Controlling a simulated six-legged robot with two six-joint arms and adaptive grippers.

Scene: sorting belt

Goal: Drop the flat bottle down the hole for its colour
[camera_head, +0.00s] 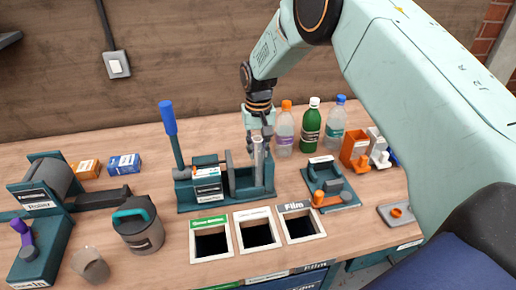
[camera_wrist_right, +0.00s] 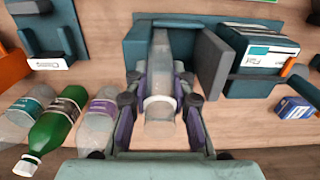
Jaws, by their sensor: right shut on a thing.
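My right gripper (camera_head: 258,133) is shut on a clear, flattened bottle (camera_head: 259,155), holding it upright near its top. In the right wrist view my gripper's purple fingers (camera_wrist_right: 160,112) sit on both sides of the bottle (camera_wrist_right: 161,62), whose pale neck end faces the camera. The bottle's lower part is at the open bay of a teal press (camera_head: 222,183) with a raised blue-handled lever; I cannot tell whether it touches the press floor. Three square holes lie in front: one with a green label (camera_head: 209,222), one with a white label (camera_head: 251,214), one with a grey "Film" label (camera_head: 295,206).
Three full-shaped bottles stand behind right: orange-capped clear (camera_head: 284,130), green (camera_head: 310,128) and blue-capped clear (camera_head: 335,127). A teal fixture (camera_head: 345,188) is right of the press. A grey canister (camera_head: 139,226) and tilted cup (camera_head: 90,265) are front left.

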